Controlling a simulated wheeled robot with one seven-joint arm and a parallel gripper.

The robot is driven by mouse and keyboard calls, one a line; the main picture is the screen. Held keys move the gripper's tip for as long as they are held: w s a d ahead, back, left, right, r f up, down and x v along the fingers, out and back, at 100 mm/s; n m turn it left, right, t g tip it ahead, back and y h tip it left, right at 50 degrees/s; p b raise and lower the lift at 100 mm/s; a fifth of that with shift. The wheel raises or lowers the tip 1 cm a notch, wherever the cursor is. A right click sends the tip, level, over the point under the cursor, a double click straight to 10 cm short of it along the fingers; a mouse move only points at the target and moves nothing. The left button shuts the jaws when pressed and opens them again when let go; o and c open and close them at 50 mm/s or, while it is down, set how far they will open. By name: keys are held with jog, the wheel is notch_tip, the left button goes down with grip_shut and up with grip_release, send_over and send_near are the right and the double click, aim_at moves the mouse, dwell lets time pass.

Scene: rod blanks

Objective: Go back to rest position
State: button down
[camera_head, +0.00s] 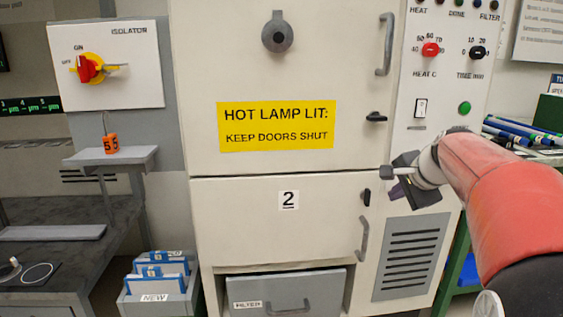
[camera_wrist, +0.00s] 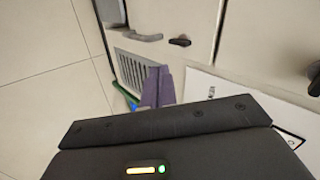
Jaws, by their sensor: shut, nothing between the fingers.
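My gripper (camera_head: 392,172) is at the right of the head view, in front of the cabinet (camera_head: 235,240) and beside the latch of its lower door marked 2. In the wrist view the purple fingers (camera_wrist: 157,88) are close together with nothing held between them. In the head view the fingertips are small and partly hidden by the gripper body. A yellow sign on the upper door (camera_head: 235,55) reads "HOT LAMP LIT: KEEP DOORS SHUT". Both doors look closed.
A control panel (camera_head: 440,90) with knobs and a green button is above my arm. An isolator box (camera_head: 108,90) with a red switch is at the left. A bin of blue-framed filters (camera_head: 157,297) stands at lower left. Blue tubes (camera_head: 515,128) lie at the right.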

jog(key=s+a+f+n+g, duration=0.1)
jog(key=s+a+f+n, duration=0.1)
jog(key=s+a+n, duration=0.35)
jog(key=s+a+f+n+g, duration=0.1)
jog(key=s+a+f+n, duration=0.1)
jog(key=s+a, duration=0.55)
jog(key=s+a+f+n, duration=0.1)
jog(key=s+f+n, duration=0.3)
jog(key=s, duration=0.3)
jog(key=s+a+f+n+g+h, duration=0.1)
jog(key=s+f+n, duration=0.2)
jog(key=s+f, duration=0.2)
jog(key=s, duration=0.3)
jog(key=shift+s+n, duration=0.25)
jog(key=shift+n, duration=0.1)
jog(key=shift+a, duration=0.1)
